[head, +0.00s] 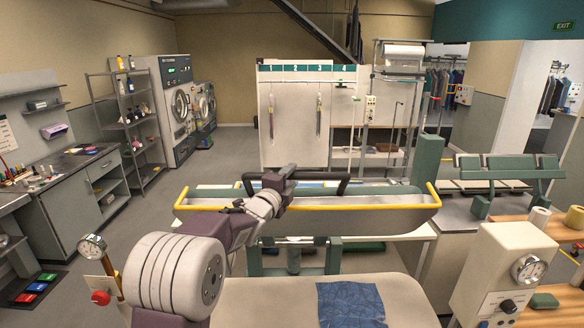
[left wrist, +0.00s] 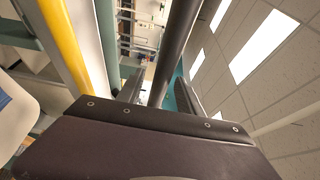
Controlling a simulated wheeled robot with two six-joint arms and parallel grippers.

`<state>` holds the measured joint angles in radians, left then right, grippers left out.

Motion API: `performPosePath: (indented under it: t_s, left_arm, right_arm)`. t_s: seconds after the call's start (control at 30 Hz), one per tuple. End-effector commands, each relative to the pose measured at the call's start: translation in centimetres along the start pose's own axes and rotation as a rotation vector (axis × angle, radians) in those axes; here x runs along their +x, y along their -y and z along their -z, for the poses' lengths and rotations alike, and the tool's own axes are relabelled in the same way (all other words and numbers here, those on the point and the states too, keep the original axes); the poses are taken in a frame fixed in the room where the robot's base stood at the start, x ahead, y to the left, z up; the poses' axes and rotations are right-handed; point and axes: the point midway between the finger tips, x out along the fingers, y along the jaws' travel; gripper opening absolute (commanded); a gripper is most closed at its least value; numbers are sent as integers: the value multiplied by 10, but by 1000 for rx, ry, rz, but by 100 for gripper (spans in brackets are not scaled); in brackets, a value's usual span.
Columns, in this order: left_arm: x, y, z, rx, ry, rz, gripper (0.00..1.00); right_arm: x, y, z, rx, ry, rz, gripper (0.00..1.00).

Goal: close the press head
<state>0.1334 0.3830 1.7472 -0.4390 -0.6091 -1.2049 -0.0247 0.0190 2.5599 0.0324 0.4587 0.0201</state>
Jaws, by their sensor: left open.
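The press head (head: 365,217) is a long grey slab with yellow rails along its edges. It is raised behind the pale press bed (head: 265,302), leaving a gap. A blue cloth (head: 350,304) lies on the bed. A dark handle bar (head: 325,175) runs along the head's upper side. My left gripper (head: 280,176) is at the handle's left part. In the left wrist view the bar (left wrist: 178,45) passes between my two open fingers (left wrist: 160,92); I cannot tell whether they touch it. The yellow rail (left wrist: 62,42) is beside it. My right gripper is not in view.
A control box with a gauge (head: 508,272) stands at the right. A gauge and red button (head: 97,272) stand at the left. Another press (head: 505,170) is behind at the right. A white board with numbered hooks (head: 292,115) is farther back.

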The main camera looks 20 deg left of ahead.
Motion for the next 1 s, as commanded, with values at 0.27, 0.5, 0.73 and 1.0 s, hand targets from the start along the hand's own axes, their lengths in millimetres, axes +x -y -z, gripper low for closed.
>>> performPosePath:
  t_s: [0.27,0.5,0.73,1.0]
  left_arm:
    - [14,-1,0,-1,0,0,43]
    - [13,-1,0,-1,0,0,13]
    - [13,-1,0,-1,0,0,0]
    - [13,-1,0,-1,1,0,0]
  right_arm:
    - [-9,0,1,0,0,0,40]
    - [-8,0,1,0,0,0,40]
    - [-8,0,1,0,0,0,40]
    - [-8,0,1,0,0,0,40]
